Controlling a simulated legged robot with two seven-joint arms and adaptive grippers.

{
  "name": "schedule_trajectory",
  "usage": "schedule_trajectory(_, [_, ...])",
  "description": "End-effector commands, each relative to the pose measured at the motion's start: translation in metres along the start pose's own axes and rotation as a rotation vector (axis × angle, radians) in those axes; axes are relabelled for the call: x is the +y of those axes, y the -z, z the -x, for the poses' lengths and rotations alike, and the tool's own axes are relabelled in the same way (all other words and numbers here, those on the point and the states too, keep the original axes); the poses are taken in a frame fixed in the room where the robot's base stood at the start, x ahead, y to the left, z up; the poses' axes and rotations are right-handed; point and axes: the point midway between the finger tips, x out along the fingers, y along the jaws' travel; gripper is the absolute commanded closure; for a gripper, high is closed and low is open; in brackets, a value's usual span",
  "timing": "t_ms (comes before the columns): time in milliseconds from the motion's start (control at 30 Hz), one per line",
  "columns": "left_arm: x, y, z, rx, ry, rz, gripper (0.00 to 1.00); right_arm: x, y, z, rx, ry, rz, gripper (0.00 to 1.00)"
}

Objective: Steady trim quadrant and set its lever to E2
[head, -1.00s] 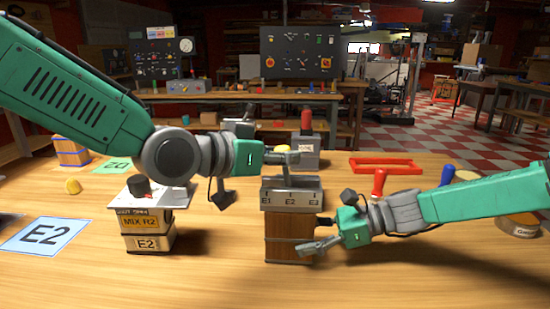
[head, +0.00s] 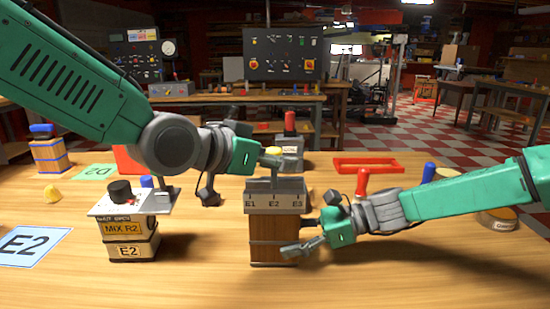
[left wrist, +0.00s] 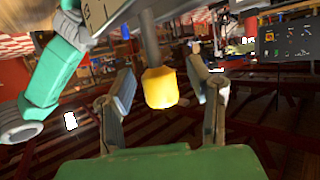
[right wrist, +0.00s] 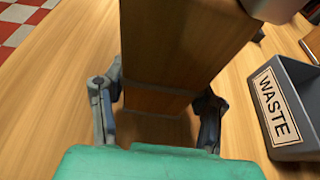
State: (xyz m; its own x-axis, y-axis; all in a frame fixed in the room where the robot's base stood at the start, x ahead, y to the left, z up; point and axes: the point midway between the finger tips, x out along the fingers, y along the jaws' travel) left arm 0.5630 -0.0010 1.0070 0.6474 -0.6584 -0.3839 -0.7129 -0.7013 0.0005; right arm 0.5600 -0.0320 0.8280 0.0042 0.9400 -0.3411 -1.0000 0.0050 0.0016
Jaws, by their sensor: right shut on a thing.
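The trim quadrant has a brown wooden body (head: 272,243) and a grey top plate (head: 263,201) marked E1, E2 and E3. Its grey lever, with a yellow knob (head: 274,151), stands above the middle of the plate in the head view; its exact notch cannot be told. My left gripper (head: 272,160) is at the knob. In the left wrist view its fingers are apart on either side of the knob (left wrist: 160,88), with visible gaps. My right gripper (head: 300,237) is shut on the wooden body (right wrist: 180,50), low on its right side.
A box labelled MIX R2 and E2 (head: 128,240) stands left of the quadrant. A blue E2 card (head: 32,243) lies at far left. A red tray (head: 367,165) is behind right. A grey WASTE bin (right wrist: 288,105) shows in the right wrist view.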

Motion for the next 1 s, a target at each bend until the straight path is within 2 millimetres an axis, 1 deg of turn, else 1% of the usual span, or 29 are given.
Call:
schedule_trajectory(233, [0.0,0.002,0.001,0.004,0.0,0.0,0.54,-0.001,0.0,0.001,0.0,0.003,-0.001,0.74])
schedule_trajectory(367, [-0.001,0.003,0.011,0.006,0.002,0.0,0.54,-0.001,0.0,0.001,0.001,0.004,-0.001,0.74])
schedule_trajectory(467, [0.0,0.003,0.029,0.006,0.001,0.0,0.54,-0.001,0.0,0.001,0.001,0.004,-0.001,0.74])
schedule_trajectory(700, [-0.001,0.002,0.08,0.006,0.001,0.002,0.54,-0.001,0.0,0.001,0.001,0.004,-0.001,0.74])
schedule_trajectory(800, [-0.001,0.001,0.097,0.004,0.001,0.001,0.54,-0.001,0.0,0.001,0.001,0.003,-0.001,0.74])
schedule_trajectory(900, [-0.001,0.001,0.109,0.003,0.001,0.0,0.54,-0.001,0.0,0.001,0.001,0.003,-0.001,0.74])
schedule_trajectory(1000, [-0.001,0.0,0.116,0.002,0.0,-0.001,0.54,-0.001,0.0,0.001,0.001,0.003,-0.001,0.74])
